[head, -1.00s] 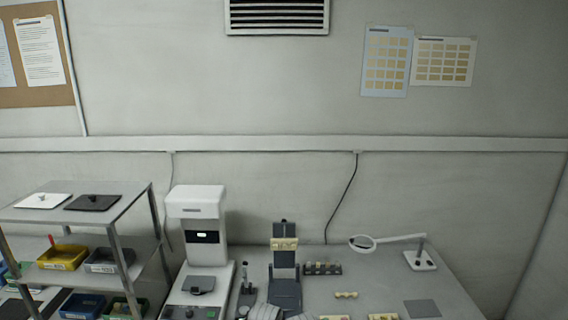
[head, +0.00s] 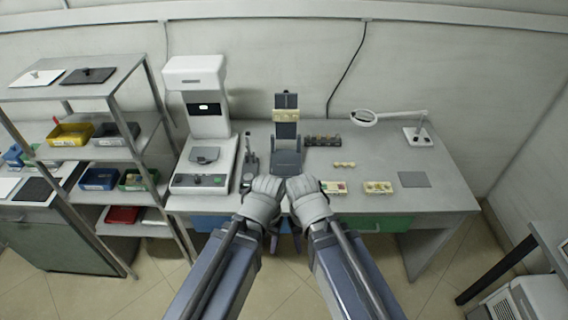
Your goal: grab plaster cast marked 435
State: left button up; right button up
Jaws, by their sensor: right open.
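Several small pale cast-like pieces are on the workbench (head: 450,190). One pale piece (head: 286,116) sits on a dark upright stand (head: 286,158). A small cream piece (head: 344,165) lies right of the stand. Two more, a left one (head: 334,187) and a right one (head: 378,187), lie near the front edge. No number 435 is legible on any of them. My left gripper (head: 267,186) and my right gripper (head: 299,187) are side by side in front of the stand. The right one is open with nothing seen in it. The left one's fingers are hidden.
A white machine (head: 198,95) stands at the bench's left, beside a shelf rack (head: 100,90) with coloured bins. A dark block row (head: 323,140), a magnifier (head: 364,118) and a grey pad (head: 414,179) are to the right. The bench's right part is mostly clear.

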aim_at(333, 188)
jog(key=i+z, duration=0.15)
jog(key=z, duration=0.25)
jog(key=i+j+z, duration=0.1)
jog(key=z, duration=0.25)
jog(key=i+j+z, duration=0.1)
jog(key=z, duration=0.3)
